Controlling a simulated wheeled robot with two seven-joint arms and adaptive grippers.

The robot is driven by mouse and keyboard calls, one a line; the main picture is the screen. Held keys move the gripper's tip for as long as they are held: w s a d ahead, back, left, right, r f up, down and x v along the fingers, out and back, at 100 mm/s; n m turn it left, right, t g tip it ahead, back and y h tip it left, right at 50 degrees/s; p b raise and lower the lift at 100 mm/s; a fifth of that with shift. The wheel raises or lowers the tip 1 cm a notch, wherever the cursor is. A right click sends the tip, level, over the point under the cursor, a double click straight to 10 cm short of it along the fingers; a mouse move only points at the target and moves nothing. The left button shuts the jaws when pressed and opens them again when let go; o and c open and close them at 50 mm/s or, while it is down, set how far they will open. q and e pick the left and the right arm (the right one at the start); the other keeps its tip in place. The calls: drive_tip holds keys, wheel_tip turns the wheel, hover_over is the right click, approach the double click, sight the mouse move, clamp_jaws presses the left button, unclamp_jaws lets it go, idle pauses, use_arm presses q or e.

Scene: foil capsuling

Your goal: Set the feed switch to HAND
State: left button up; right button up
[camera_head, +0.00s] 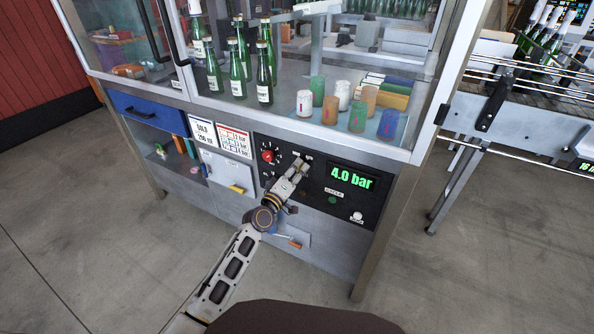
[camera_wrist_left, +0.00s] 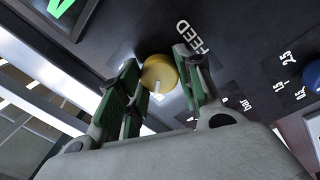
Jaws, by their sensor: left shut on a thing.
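The feed switch (camera_wrist_left: 158,73) is a round yellow knob with a white pointer mark, on the dark control panel (camera_head: 308,203). The word FEED (camera_wrist_left: 193,37) is printed beside it in the left wrist view. My left gripper (camera_wrist_left: 157,60) has its two green-padded fingers on either side of the knob, shut on it. In the head view the same gripper (camera_head: 300,165) reaches the upper middle of the panel and hides most of the knob. The HAND marking cannot be read, so I cannot tell which setting the pointer is at. My right gripper is not in view.
A green 4.0 bar display (camera_head: 351,178) is to the right of the gripper and a red knob (camera_head: 267,156) to the left. A green button (camera_head: 332,200) and white button (camera_head: 357,216) sit below the display. Bottles (camera_head: 239,72) and coloured capsules (camera_head: 357,116) stand above.

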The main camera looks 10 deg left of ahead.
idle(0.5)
use_arm(q)
drive_tip(key=o, duration=1)
drive_tip(key=shift+o, duration=0.2)
drive_tip(key=shift+v, duration=0.85)
drive_tip(key=v, duration=1)
